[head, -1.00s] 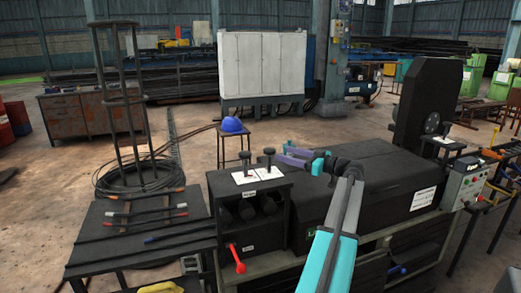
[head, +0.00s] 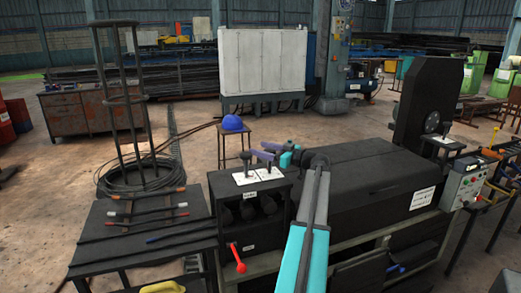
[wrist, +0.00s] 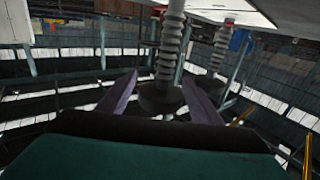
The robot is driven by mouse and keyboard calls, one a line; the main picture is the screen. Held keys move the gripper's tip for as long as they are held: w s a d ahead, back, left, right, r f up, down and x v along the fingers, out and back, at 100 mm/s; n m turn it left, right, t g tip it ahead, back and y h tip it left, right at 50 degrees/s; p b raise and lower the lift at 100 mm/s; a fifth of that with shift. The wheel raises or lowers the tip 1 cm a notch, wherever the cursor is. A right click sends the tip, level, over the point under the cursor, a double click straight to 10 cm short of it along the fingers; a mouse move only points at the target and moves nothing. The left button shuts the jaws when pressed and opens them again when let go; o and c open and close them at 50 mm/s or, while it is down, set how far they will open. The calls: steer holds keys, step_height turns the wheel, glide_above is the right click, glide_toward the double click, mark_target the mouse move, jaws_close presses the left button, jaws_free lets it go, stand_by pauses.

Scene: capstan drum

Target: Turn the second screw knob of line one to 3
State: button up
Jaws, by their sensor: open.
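Two black screw knobs stand on threaded stems on top of a black box. The left knob (head: 245,156) is clear in the head view. The right knob is largely hidden there by my gripper (head: 260,151). In the wrist view a near knob (wrist: 160,98) with its ribbed stem (wrist: 170,45) shows between my two purple fingers, with gaps on both sides. My gripper is open around or just short of it; the depth is hard to tell. A second knob (wrist: 208,86) shows farther off to the right. The scale marks are too small to read.
White scale plates (head: 257,174) lie under the knobs on the black box (head: 253,212). A long black machine housing (head: 350,180) lies to the right, below my arm. A red-ball lever (head: 240,267) sticks out in front. A blue helmet (head: 232,123) rests on a stool behind.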

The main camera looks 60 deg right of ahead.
steer(key=shift+w, duration=0.25)
steer(key=c, duration=1)
steer(key=shift+a+f, duration=0.15)
steer(key=shift+c, duration=0.3)
